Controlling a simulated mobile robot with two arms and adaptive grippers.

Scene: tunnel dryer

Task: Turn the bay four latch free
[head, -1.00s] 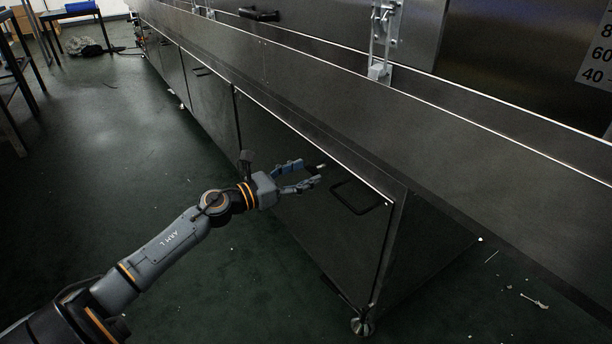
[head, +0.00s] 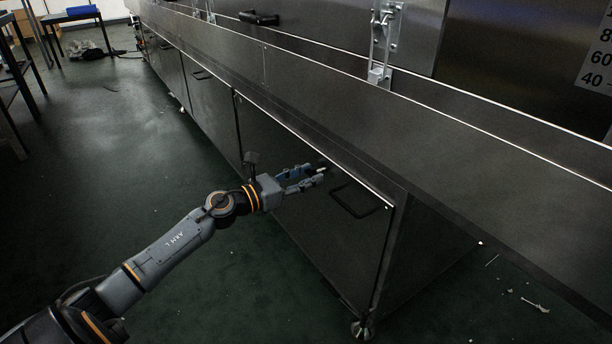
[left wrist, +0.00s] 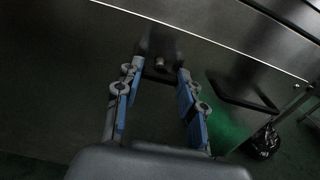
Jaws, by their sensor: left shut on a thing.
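The bay four latch shows as a small pale turn piece (head: 321,170) near the top edge of a dark lower door (head: 335,235), left of that door's black handle. In the left wrist view the latch (left wrist: 162,63) is a short grey stub on a dark mount, straight ahead between the fingertips. My left gripper (head: 314,173) is shut on the latch; its blue-padded fingers (left wrist: 158,78) stand on either side of it in the left wrist view. The fingers partly hide the latch, and its exact angle is hard to tell. My right gripper is not in view.
A black loop handle (head: 356,201) sticks out just right of the latch. A long steel ledge (head: 300,95) runs above the doors, with a metal clasp (head: 381,45) higher up. The dark green floor left of the cabinets is open; small debris (head: 535,304) lies at right.

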